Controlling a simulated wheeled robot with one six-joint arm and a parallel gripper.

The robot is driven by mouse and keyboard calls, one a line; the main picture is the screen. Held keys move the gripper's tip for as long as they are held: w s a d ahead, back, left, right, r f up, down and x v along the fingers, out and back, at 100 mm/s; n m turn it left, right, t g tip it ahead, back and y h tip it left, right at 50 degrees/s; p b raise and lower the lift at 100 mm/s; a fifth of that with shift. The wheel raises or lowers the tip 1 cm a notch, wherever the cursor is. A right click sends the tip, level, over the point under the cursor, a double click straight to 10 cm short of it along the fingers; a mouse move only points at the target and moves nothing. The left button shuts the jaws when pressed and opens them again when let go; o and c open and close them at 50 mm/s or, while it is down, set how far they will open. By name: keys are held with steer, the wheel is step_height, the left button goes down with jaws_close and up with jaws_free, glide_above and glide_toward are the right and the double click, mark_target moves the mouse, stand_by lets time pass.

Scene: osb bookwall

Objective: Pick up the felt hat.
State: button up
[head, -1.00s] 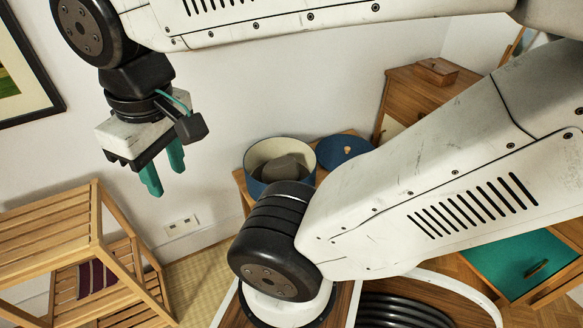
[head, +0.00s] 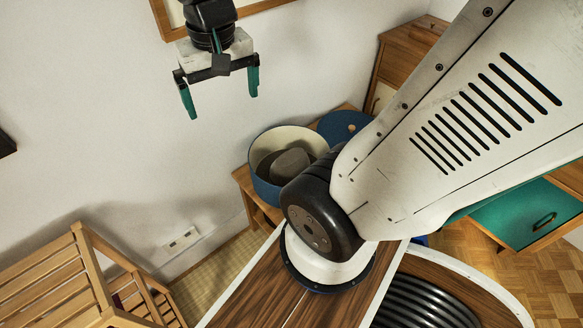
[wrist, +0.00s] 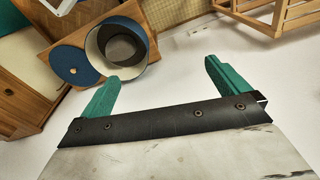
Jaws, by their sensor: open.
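The felt hat (head: 290,163) is dark grey-brown and lies inside a round blue box with a cream inside (head: 262,148). My arm's joint covers part of the box's right side in the head view. The hat also shows in the wrist view (wrist: 121,48) as a dark round shape inside the box (wrist: 148,45). My gripper (head: 221,106) is open and empty, with its green fingers wide apart. It hangs in the air above and left of the box in the head view. In the wrist view my gripper (wrist: 159,83) has the box beyond its fingertips.
The blue lid (head: 343,125) lies beside the box on a small wooden table (head: 243,182). A wooden cabinet (head: 397,62) stands behind on the right. A slatted wooden shelf (head: 55,275) stands at lower left. The white wall is close behind.

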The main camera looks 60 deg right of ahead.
steer(key=w+d+f+m, duration=0.5)
steer(key=w+d+f, duration=0.2)
steer(key=d+f, duration=0.2)
steer(key=m+g, duration=0.1)
steer(key=m, duration=1)
glide_above(290, 157)
step_height(290, 157, down, 30)
steer(key=shift+f, duration=2.85)
steer(key=c, duration=1.2)
